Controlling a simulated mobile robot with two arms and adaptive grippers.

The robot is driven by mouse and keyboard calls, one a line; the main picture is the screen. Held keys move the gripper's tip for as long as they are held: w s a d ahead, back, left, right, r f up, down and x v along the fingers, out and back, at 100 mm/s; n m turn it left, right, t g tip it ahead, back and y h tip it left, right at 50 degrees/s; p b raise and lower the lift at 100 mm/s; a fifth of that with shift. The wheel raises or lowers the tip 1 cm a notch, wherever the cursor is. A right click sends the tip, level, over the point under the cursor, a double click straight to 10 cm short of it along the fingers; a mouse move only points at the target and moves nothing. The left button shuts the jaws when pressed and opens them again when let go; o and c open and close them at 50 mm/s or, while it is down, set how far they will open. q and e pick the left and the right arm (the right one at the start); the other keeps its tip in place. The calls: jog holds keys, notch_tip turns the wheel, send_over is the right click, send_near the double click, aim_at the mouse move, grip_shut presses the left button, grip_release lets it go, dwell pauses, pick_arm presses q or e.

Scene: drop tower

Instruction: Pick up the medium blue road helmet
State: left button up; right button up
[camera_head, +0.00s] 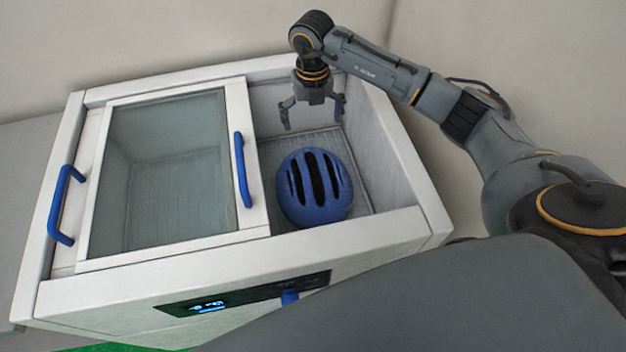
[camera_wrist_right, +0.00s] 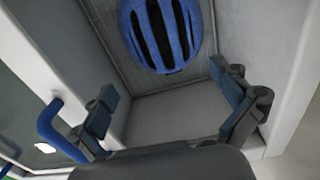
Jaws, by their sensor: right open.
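A blue road helmet (camera_head: 314,188) with dark vent slots lies on the floor of the white box, in its open right compartment. My right gripper (camera_head: 313,124) is open and empty, pointing down into that compartment, beyond the helmet and apart from it. In the right wrist view the helmet (camera_wrist_right: 162,32) shows at the top, past the spread fingers of my right gripper (camera_wrist_right: 172,98). Nothing is between the fingers but the bare compartment wall and floor behind them. My left gripper is not in view.
The white box (camera_head: 400,160) has high walls around the helmet. A sliding glass lid (camera_head: 165,170) with blue handles (camera_head: 242,170) covers its left part, its edge close to the helmet's left. A lit display (camera_head: 208,306) is on the front wall.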

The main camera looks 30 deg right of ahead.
notch_tip(320, 180, down, 18)
jog(key=b, duration=0.2)
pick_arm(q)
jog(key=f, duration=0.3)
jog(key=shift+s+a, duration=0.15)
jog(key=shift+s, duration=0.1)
pick_arm(e)
jog(key=shift+d, duration=0.1)
jog(key=c, duration=1.9)
